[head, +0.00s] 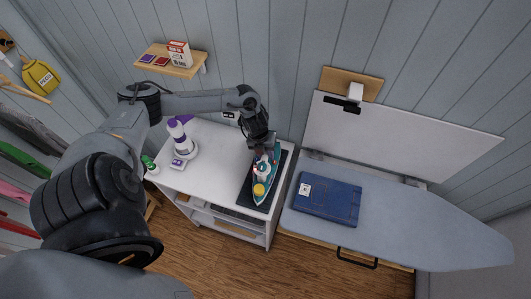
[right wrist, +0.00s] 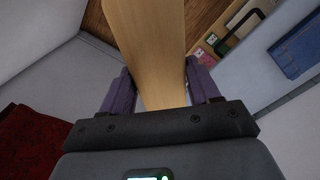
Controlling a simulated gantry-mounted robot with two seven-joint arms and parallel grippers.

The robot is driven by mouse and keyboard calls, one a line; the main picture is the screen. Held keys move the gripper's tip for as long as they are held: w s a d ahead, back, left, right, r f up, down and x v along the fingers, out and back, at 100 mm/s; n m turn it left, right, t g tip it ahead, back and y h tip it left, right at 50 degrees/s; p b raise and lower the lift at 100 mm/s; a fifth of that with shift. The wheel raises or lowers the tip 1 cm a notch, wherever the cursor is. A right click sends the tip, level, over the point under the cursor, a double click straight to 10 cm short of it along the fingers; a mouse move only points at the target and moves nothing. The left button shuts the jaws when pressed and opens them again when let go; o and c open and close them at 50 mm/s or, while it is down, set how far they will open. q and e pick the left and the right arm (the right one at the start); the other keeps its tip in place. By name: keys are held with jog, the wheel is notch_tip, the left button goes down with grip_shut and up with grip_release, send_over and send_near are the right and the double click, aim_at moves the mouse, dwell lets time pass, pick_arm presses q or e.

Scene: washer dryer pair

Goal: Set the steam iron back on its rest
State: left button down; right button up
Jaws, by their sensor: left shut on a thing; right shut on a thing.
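The steam iron (head: 262,182), teal and white with a yellow part near its front end, shows in the head view above or on the dark rest (head: 283,166). The rest lies on the right side of the white cabinet top. My left gripper (head: 264,147) is shut on the iron at its far end and hides part of it. I cannot tell whether the iron's underside touches the rest. My right gripper (right wrist: 162,92) shows only in the right wrist view, its purple fingers shut on a pale wooden board (right wrist: 148,40).
Right is the ironing board (head: 410,220) with folded blue cloth (head: 327,199). A wooden shelf (head: 172,66) with a box hangs on the wall.

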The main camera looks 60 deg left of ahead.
pick_arm(q)
jog(key=shift+w, duration=0.1)
jog(key=c, duration=0.7)
grip_release()
jog(key=shift+f, duration=0.1)
jog(key=shift+f, duration=0.1)
